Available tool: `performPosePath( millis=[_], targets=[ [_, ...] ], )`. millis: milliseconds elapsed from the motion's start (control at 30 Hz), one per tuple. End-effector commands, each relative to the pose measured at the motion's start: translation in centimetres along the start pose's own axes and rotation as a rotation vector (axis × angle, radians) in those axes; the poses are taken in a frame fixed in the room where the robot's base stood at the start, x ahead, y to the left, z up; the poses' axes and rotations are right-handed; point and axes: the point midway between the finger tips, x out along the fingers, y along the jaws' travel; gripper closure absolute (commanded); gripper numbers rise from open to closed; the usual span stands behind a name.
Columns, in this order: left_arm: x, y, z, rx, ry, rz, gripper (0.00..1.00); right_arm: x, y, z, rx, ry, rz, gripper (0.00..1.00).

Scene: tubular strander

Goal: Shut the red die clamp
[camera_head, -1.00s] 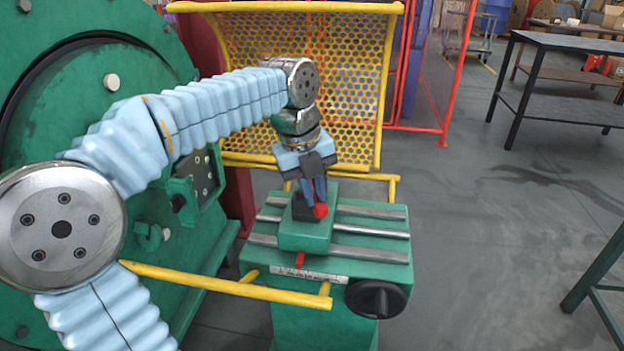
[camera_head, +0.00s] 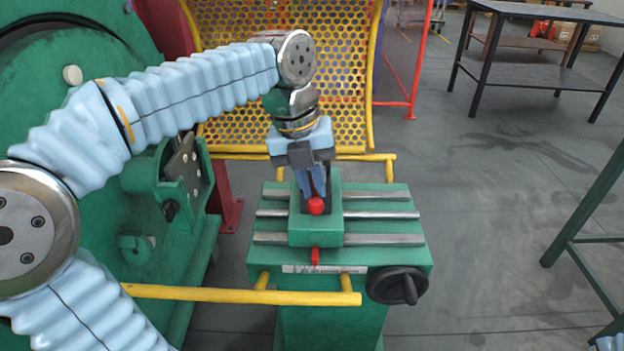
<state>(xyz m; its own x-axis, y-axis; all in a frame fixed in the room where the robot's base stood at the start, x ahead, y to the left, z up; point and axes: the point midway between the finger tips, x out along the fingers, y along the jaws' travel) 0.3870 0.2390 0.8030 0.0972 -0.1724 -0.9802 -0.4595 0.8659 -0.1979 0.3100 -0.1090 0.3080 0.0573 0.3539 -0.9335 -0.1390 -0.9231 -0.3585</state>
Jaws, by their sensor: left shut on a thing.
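The red die clamp shows as a red ball knob (camera_head: 316,206) on top of a green block (camera_head: 316,236), with a dark part beside the knob. The block sits over the grey rails of a green machine table (camera_head: 388,253). My left gripper (camera_head: 314,190) points down from above and is shut on the red die clamp, its blue fingers right behind the knob. The fingers hide much of the clamp, so I cannot tell how far it is closed. My right gripper is out of view.
A yellow mesh guard (camera_head: 345,85) stands behind the table. A yellow bar (camera_head: 215,294) and a black handwheel (camera_head: 397,286) are at its front. A large green machine (camera_head: 150,250) fills the left. The floor to the right is open, with a dark table (camera_head: 540,76) farther back.

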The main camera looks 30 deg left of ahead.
Motion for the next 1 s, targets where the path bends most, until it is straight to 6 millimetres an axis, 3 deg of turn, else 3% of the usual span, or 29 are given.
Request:
performPosePath(
  millis=[333, 367, 500, 833, 1000],
  targets=[
    [0.2, -0.1, -0.5, 0.011, 0.021, 0.004, 1.0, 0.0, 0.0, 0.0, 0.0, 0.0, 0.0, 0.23],
    [0.2, -0.1, -0.5, 0.011, 0.021, 0.004, 0.83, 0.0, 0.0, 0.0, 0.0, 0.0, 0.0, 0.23],
    [0.2, -0.1, -0.5, 0.01, 0.019, 0.005, 0.62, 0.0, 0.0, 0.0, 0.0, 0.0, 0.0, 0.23],
    [-0.3, 0.0, -0.2, 0.005, 0.011, 0.003, 0.62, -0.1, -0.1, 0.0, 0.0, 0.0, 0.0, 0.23],
    [-3.0, -0.1, -0.1, 0.004, 0.008, 0.001, 0.62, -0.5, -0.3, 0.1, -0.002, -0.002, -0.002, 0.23]
  ],
)
